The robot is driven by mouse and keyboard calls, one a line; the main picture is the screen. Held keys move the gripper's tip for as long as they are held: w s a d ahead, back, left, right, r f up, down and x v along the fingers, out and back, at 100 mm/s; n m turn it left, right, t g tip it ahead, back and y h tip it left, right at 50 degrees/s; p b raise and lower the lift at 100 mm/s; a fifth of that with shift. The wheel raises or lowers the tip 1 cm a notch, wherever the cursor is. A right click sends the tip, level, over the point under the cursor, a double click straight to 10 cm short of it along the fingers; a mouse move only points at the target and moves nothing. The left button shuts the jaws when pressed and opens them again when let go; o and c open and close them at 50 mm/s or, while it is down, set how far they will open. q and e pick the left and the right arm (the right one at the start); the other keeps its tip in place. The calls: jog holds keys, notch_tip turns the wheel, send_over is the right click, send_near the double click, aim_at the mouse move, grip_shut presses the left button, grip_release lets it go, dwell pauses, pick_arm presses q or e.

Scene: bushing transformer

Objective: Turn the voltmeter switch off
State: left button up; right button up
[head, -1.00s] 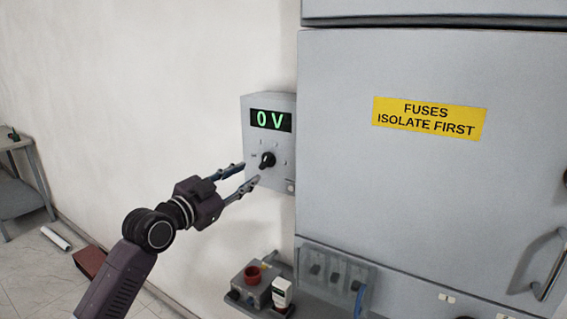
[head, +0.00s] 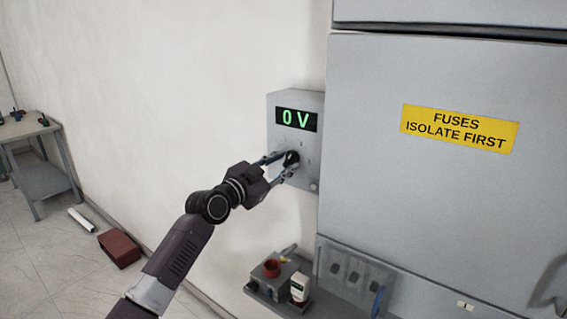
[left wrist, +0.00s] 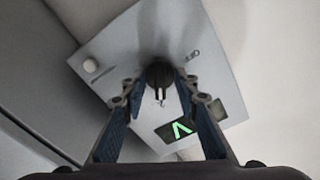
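The voltmeter (head: 276,101) is a grey box on the wall beside the large grey cabinet. Its display (head: 296,119) reads 0 V in green. The black rotary switch (head: 292,158) is below the display. My left gripper (head: 284,165) is at the switch, its fingers open on either side of the knob. In the left wrist view, the knob (left wrist: 159,75) lies between and just beyond the two spread fingertips (left wrist: 158,88), with a visible gap on each side. Part of the display (left wrist: 181,129) shows behind a finger. My right gripper is not in view.
The grey cabinet (head: 420,200) with a yellow fuse label (head: 459,127) stands close on the right. A small shelf (head: 282,303) with a red-topped device (head: 272,268) is below. A table (head: 30,130) and a red-brown box (head: 119,249) are at left.

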pick_arm(q)
grip_shut()
